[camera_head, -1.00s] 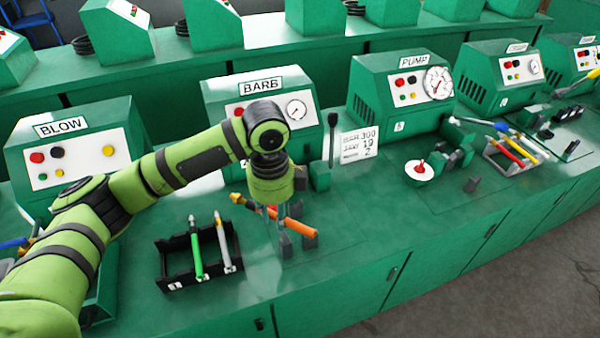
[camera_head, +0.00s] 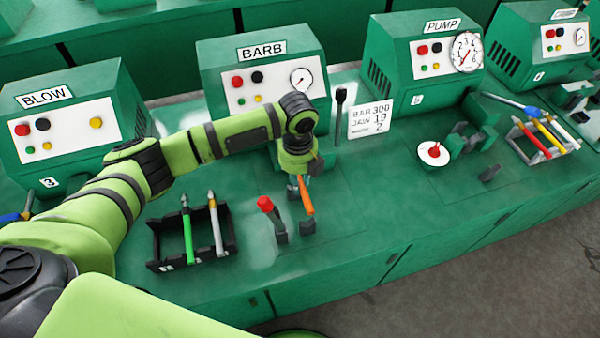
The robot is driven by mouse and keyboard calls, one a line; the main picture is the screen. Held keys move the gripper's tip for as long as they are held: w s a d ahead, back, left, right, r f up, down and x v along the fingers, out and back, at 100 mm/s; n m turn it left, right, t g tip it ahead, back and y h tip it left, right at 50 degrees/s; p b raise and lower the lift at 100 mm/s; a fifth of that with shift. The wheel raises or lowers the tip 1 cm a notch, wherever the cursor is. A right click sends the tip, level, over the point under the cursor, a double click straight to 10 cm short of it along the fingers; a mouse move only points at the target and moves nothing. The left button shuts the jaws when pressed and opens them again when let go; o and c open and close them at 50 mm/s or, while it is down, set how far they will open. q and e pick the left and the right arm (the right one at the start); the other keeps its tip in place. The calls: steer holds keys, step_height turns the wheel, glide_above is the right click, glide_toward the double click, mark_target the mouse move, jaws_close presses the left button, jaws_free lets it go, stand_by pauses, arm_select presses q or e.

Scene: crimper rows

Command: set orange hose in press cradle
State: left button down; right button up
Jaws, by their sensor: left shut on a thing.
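The orange hose (camera_head: 306,198) hangs in my left gripper (camera_head: 299,184) on the bench in front of the BARB machine. The gripper is shut on it, pointing down; its fingers are partly hidden. The hose is tilted, and its lower end is close above or at the right one of two small dark blocks (camera_head: 307,227). I cannot tell whether they touch. A red-tipped lever (camera_head: 265,204) leans beside the left dark block (camera_head: 280,236). I cannot tell for sure which part is the press cradle. My right gripper is not in view.
A black rack (camera_head: 159,266) with a green hose (camera_head: 187,230) and a white hose (camera_head: 216,225) stands to the left. The BARB machine (camera_head: 222,62) is behind my arm. A sign (camera_head: 371,118) and a black upright lever (camera_head: 339,120) stand behind. The bench front right is clear.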

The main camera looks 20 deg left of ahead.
arm_select(q)
steer(key=shift+w+f+b, duration=0.25)
steer(key=shift+f+b, duration=0.35)
steer(key=shift+f, duration=0.25)
step_height(320, 180, down, 8)
steer(key=b, duration=0.7)
steer(key=shift+f, duration=0.4)
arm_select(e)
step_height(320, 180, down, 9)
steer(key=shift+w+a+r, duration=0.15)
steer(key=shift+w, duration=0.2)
